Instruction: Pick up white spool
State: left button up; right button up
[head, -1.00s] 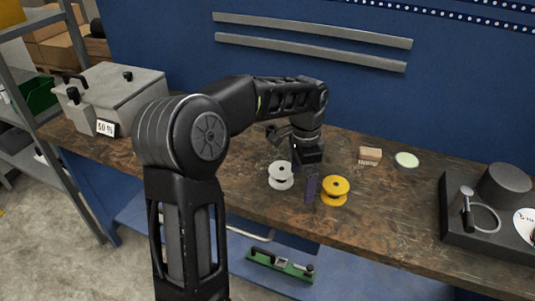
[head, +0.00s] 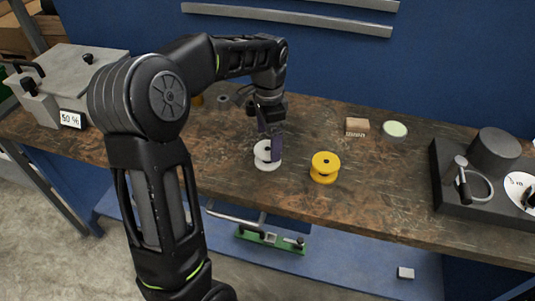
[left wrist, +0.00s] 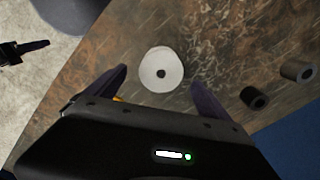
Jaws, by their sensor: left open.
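The white spool (head: 266,156) stands upright on the brown workbench (head: 220,180), near its front edge. My left gripper (head: 268,142) is open and points down over the spool. In the left wrist view the white spool (left wrist: 161,69) shows from above as a round disc with a dark centre hole. It lies ahead of and between the two fingertips of the gripper (left wrist: 158,80), with nothing held. My right gripper is not in view.
A yellow spool (head: 325,167) stands right of the white one. Behind it are a wooden brush (head: 357,126) and a pale green disc (head: 395,130). A dark device (head: 485,180) is at right, a grey box (head: 75,85) at left.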

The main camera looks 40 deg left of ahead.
aim_at(267, 149)
pick_arm(q)
jog(key=shift+s+a+f+p, duration=0.1)
jog(key=shift+f+p, duration=0.15)
jog(key=shift+f, duration=1.1)
jog(key=shift+a+f+p, duration=0.1)
jog(key=shift+f+p, duration=0.15)
jog(key=shift+f, duration=1.05)
jog(key=shift+d, duration=0.1)
jog(key=c, duration=1.5)
jog(key=shift+r, duration=0.1)
notch_tip(267, 149, up, 10)
jog(key=shift+f+b, duration=0.1)
jog(key=shift+b, duration=0.3)
